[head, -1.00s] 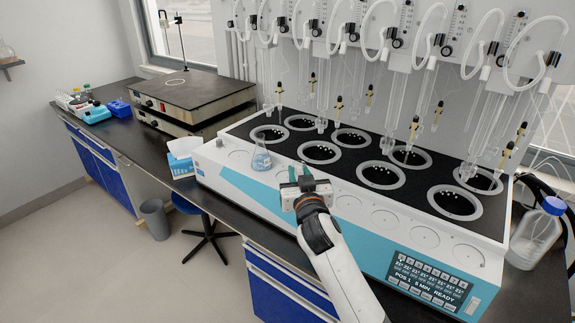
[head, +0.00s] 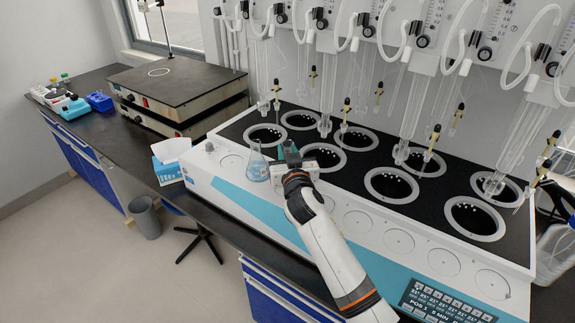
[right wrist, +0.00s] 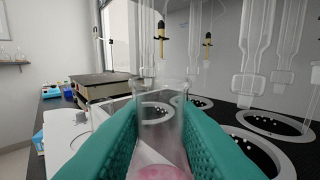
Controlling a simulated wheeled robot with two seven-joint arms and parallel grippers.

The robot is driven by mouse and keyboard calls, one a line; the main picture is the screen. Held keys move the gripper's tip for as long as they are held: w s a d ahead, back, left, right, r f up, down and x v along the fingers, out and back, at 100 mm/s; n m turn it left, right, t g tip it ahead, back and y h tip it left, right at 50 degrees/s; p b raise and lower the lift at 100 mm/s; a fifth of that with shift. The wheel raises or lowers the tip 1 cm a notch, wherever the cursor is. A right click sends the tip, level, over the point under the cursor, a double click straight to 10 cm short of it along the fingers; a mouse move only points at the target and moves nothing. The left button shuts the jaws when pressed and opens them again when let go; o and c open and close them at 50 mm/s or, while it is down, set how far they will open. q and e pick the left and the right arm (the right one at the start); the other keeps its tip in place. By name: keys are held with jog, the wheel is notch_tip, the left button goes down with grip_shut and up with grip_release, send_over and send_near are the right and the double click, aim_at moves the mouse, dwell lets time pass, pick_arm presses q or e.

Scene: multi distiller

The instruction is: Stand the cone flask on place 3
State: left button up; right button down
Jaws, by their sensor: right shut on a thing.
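My right gripper (head: 286,152) is shut on the neck of a clear glass flask. In the right wrist view this flask (right wrist: 162,132) shows between the teal fingers, with pink contents at its bottom. In the head view the gripper mostly hides it. Another cone flask (head: 257,166), with bluish contents, stands upright just left of the gripper on the front ledge of the white distiller (head: 225,190). The gripper is over the ledge, covering the round place right of that flask. Whether the held flask touches the ledge cannot be told.
Empty round places (head: 360,223) run along the ledge to the right. Black wells with grey rings (head: 391,186) lie behind, under hanging glass tubes (head: 412,125). A tissue box (head: 168,163) and a hot plate (head: 180,85) stand at the left.

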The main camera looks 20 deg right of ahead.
notch_tip(320, 180, down, 4)
jog(key=shift+r, duration=0.1)
pick_arm(q)
jog(key=shift+w+f, duration=0.15)
jog(key=shift+w, duration=1)
pick_arm(e)
jog(key=c, duration=1.2)
grip_release()
jog(key=shift+o, duration=0.2)
pick_arm(q)
jog(key=shift+w+d+f+b, duration=0.1)
jog(key=shift+f+b, duration=0.7)
jog(key=shift+b, duration=0.2)
pick_arm(e)
jog(key=s+a, duration=0.1)
jog(key=s, duration=1.1)
jog(key=shift+a, duration=0.25)
